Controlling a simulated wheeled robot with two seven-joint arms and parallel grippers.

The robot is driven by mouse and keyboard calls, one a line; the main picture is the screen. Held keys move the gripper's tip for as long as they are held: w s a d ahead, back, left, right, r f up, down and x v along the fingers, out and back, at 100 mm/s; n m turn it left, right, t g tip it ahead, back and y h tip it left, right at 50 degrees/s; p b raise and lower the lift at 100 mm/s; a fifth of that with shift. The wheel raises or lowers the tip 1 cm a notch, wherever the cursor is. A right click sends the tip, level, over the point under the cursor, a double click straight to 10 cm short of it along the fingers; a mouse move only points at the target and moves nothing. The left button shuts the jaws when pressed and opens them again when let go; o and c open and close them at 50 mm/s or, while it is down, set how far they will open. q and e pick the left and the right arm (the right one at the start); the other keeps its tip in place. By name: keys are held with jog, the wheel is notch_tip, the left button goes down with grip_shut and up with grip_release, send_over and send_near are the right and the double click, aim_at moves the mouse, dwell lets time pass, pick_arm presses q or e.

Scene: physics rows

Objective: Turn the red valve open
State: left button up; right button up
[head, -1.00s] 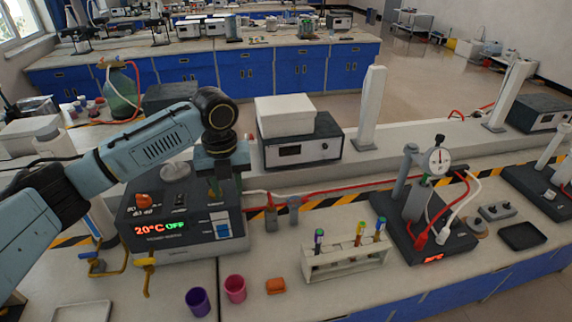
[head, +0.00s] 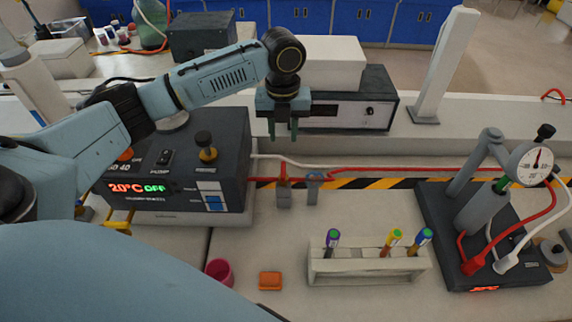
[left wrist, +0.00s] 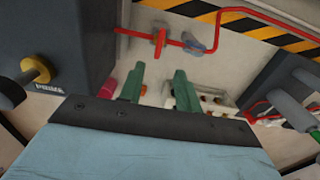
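The red valve (head: 284,180) is a small red handle on a grey fitting, in the red tube line right of the heater box; it also shows in the left wrist view (left wrist: 159,42). A similar valve with a blue-grey handle (head: 314,185) stands just right of it, and also shows in the left wrist view (left wrist: 196,44). My left gripper (head: 283,133) points down, above the red valve in the head picture and apart from it. Its two green fingers (left wrist: 157,88) are spread with nothing between them. My right gripper is out of view.
The heater box (head: 180,165), reading 20°C OFF, stands left of the valves. A tube rack (head: 365,268), an orange block (head: 270,281) and a pink cup (head: 219,271) are in front. A white box on a dark instrument (head: 345,105) stands behind the gripper. A gauge stand (head: 485,235) is right.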

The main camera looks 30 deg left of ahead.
aim_at(283, 169)
pick_arm(q)
notch_tip(283, 169, down, 12)
jog(key=shift+s+r, duration=0.1)
jog(key=shift+r, duration=0.05)
dwell(0.3)
grip_shut()
